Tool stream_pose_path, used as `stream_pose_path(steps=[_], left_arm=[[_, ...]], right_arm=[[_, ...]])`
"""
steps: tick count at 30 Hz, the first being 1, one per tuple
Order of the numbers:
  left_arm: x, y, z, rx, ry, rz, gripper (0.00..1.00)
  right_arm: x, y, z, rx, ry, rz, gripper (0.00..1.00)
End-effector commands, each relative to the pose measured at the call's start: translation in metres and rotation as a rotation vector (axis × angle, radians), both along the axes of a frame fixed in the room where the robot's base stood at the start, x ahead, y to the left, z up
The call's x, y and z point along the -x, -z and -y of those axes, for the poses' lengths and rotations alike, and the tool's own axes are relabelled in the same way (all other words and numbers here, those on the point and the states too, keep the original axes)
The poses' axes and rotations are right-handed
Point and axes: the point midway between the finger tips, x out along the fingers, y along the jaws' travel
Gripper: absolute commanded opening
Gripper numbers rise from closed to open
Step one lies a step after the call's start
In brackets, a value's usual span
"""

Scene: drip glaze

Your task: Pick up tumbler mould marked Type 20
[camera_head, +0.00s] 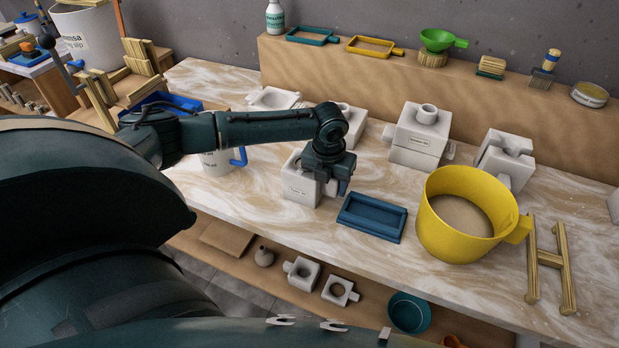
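A white plaster mould (299,190) with a small printed label stands on the marbled worktop, left of a blue tray. The label is too small to read for certain. My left gripper (331,186) points down at the right side of this mould and hides part of it. I cannot tell whether its fingers are closed on the mould or only beside it. Other white moulds stand behind: one partly behind my arm (351,122), a stacked one with a round neck and a label (420,135), and one with a notched top (504,158). My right gripper is not in view.
The blue tray (372,217) lies just right of the gripper. A white jug with a blue handle (217,164) is at left. A raised wooden shelf (460,92) borders the back.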

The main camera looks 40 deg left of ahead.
Motion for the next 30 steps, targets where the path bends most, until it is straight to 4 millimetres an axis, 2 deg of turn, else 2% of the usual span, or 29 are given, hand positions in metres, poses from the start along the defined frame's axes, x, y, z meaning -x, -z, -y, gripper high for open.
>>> stream_pose_path(steps=[2, 20, 30], left_arm=[[-0.0001, -0.0003, 0.0001, 0.0, 0.0, 0.0, 0.48], [-0.0002, -0.001, -0.0002, 0.0, -0.001, 0.0, 0.0], [-0.002, -0.0037, -0.0005, 0.0, -0.002, 0.006, 0.0]], right_arm=[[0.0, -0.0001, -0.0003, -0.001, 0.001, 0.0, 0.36], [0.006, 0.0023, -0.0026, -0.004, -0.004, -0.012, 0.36], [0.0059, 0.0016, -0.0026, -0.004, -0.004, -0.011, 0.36]])
